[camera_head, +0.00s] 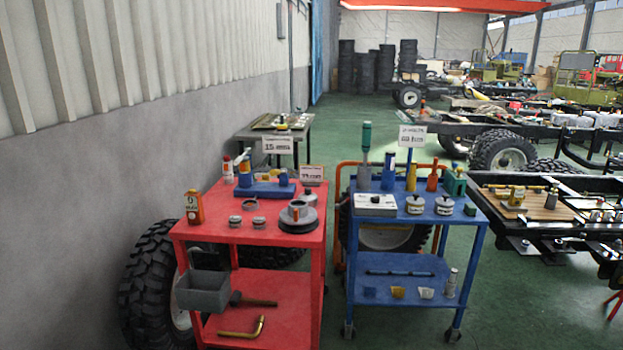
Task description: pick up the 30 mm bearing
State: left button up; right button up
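A red cart (190,233) stands at the centre left. Two small grey ring-shaped parts, a left one (235,221) and a right one (259,222), lie near the middle of its top; they look like bearings. A larger grey ringed hub (297,216) sits to their right, with another round metal part (309,197) behind it. I cannot tell which is the 30 mm bearing; no size mark on them is readable. Neither of my grippers is in view.
An orange can (194,207) stands at the red cart's left edge; a blue fixture (265,189) lies behind the rings. A blue cart (385,226) with tins and bottles stands to the right. Small signs (278,145) are hard to read. Green floor is clear at front right.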

aim_at(235, 221)
jog(key=i+j, duration=0.3)
jog(key=j, duration=0.15)
jog(key=i+j, duration=0.3)
jog(key=j, duration=0.15)
jog(key=i+j, duration=0.35)
jog(key=j, duration=0.15)
jog(key=i+j, duration=0.3)
jog(key=j, duration=0.15)
